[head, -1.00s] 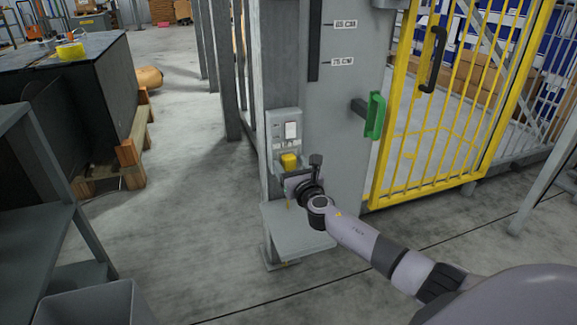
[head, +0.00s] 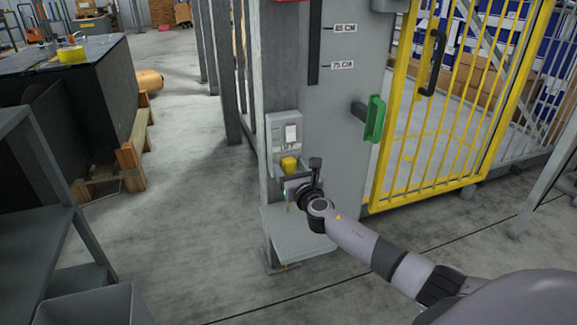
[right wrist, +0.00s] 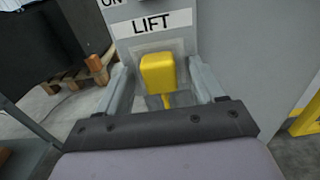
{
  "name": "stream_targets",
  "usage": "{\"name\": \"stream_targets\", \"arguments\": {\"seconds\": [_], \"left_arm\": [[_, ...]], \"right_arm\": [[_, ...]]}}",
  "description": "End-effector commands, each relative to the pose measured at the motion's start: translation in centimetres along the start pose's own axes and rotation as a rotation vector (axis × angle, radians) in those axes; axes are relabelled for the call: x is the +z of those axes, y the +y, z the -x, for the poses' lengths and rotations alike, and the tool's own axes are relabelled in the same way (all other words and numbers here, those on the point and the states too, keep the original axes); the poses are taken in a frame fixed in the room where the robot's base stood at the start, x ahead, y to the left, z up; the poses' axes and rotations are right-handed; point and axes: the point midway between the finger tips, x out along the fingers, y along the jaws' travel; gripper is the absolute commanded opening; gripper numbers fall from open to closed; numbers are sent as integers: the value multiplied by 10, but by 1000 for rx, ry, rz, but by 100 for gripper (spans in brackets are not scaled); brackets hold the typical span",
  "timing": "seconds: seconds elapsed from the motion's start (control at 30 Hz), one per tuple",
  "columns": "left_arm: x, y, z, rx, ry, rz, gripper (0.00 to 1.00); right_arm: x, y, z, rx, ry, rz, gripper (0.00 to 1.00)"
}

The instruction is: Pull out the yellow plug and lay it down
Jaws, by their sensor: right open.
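The yellow plug (head: 289,164) sits in the lower part of a grey switch box on the grey post. In the right wrist view the plug (right wrist: 158,72) is under the LIFT label, with a thin yellow cord below it. My right gripper (head: 291,173) is at the plug from below and in front. Its two grey fingers (right wrist: 161,74) are open, one on each side of the plug, with a visible gap on both sides. The plug's prongs and socket are hidden behind its body. My left gripper is not in view.
A grey shelf (head: 300,235) juts from the post below the plug. A green handle (head: 375,118) sticks out to the right, beside a yellow gate (head: 440,110). A grey bin (head: 95,305) and rack stand at lower left. The floor between is clear.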

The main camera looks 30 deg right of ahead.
Motion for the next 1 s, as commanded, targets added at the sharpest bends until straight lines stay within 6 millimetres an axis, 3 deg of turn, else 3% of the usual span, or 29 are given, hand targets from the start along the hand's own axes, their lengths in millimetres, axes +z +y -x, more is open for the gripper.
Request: {"name": "stream_targets", "arguments": {"seconds": [0.23,0.43,0.47,1.0], "left_arm": [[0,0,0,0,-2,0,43],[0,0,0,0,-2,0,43],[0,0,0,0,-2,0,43],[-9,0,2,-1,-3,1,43]], "right_arm": [[0,0,0,0,0,0,68],[0,0,0,0,0,0,3],[0,0,0,0,0,0,0],[1,0,14,0,0,0,0]]}}
